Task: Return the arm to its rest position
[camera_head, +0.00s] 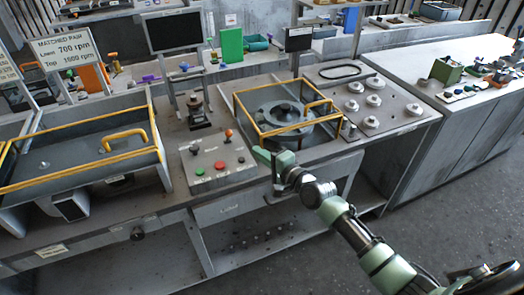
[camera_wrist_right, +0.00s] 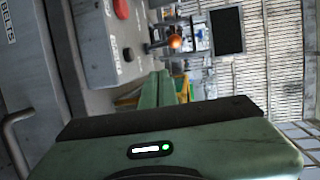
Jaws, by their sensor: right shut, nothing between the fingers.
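My right arm comes in from the lower right of the head view. Its green right gripper (camera_head: 265,160) is at the bench's front edge, between the button box (camera_head: 215,163) and the yellow-framed housing (camera_head: 285,115). In the right wrist view the two green fingers (camera_wrist_right: 155,92) lie together, with nothing between them. The gripper appears apart from the box and the frame, though the exact gap is hard to tell. My left gripper does not show in either view.
The button box has a green button, a red button and an orange-topped lever (camera_head: 228,135). A yellow-railed tray (camera_head: 85,160) stands at left. A plate with several knobs (camera_head: 370,100) lies right of the frame. Grey floor (camera_head: 450,195) is open at right.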

